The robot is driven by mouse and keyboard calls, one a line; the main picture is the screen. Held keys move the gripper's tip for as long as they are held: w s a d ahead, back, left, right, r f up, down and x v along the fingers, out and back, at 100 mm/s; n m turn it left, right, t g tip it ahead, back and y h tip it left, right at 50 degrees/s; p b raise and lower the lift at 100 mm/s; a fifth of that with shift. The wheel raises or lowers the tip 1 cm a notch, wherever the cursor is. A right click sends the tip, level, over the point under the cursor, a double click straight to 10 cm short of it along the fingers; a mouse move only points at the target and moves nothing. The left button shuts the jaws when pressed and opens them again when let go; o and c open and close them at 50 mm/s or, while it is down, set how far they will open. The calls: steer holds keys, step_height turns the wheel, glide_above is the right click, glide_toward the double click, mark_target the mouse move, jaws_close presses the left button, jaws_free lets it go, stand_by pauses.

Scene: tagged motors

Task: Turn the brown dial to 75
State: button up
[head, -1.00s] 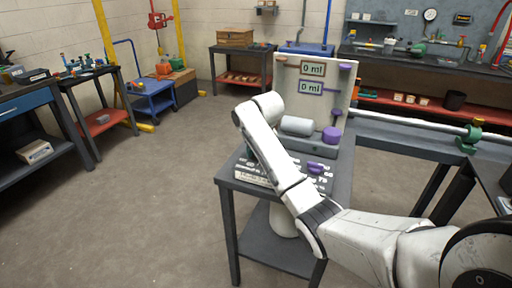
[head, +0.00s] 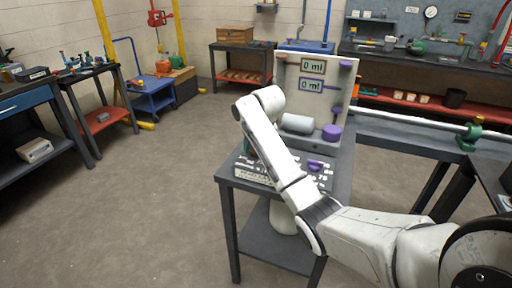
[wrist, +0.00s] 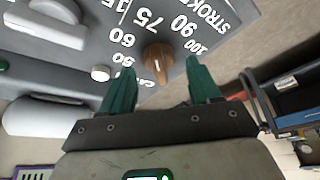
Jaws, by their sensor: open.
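The brown dial (wrist: 158,58) shows in the wrist view on a grey panel with white printed numbers, among them 60, 75, 90 and 100. It lies between the tips of my gripper's green fingers (wrist: 161,68). The fingers are apart on either side of it, with a visible gap to each side. I cannot tell which number the dial points at. In the head view my white arm reaches over the panel table (head: 258,193) and hides the dial; my gripper is mostly hidden behind the arm there.
An upright board with two "0 ml" displays (head: 312,66) stands at the table's back. A grey cylinder (head: 297,123), a purple round knob (head: 331,132) and a purple handle (head: 315,165) are nearby. A white button (wrist: 100,73) sits left of the dial in the wrist view.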

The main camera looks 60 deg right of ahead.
steer(key=v, duration=0.9)
steer(key=shift+r, duration=0.25)
steer(key=shift+a, duration=0.15)
steer(key=s+a+f+n+y, duration=0.1)
steer(key=a+f+n, duration=0.1)
steer(key=a+f, duration=0.8)
steer(key=a+f+n+y, duration=0.1)
steer(key=a+f, duration=0.7)
steer(key=a, duration=0.5)
steer(key=s+a+f+n+g, duration=0.1)
steer(key=s+a+f+n, duration=0.1)
steer(key=s+a+f, duration=0.2)
steer(key=s+a+f+n+g, duration=0.1)
steer(key=s+a+f, duration=0.3)
steer(key=s+a, duration=0.5)
steer(key=s+n, duration=0.1)
steer(key=s, duration=0.6)
steer(key=shift+s+a+n+y, duration=0.2)
steer(key=shift+a+n+y, duration=0.1)
steer(key=shift+a, duration=0.1)
